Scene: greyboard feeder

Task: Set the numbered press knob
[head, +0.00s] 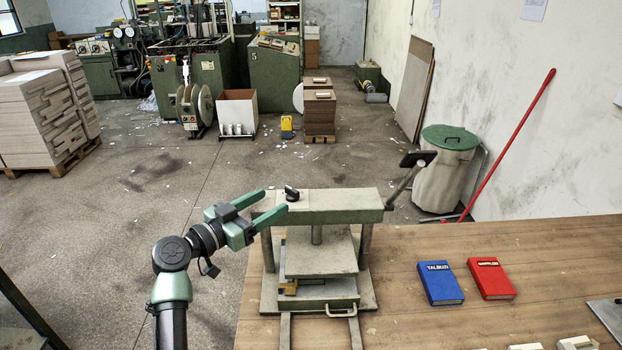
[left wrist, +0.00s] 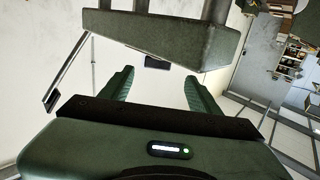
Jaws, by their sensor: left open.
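The press (head: 330,205) stands at the left end of the wooden table. A small black knob (head: 291,193) sits on a pale plate at the left end of its top beam; its numbers are too small to read. My left gripper (head: 275,202) is open and empty, its green fingers just left of the knob and pointing toward it. In the left wrist view the fingers (left wrist: 158,85) are spread below the grey press beam (left wrist: 165,35). A small dark block (left wrist: 157,62) shows between them; I cannot tell if it is the knob. My right gripper is not in view.
The press lever (head: 405,180) with a black grip rises at the beam's right end. A blue book (head: 440,284) and a red book (head: 491,279) lie on the table (head: 400,325) to the right. Wood shows clear between press and books.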

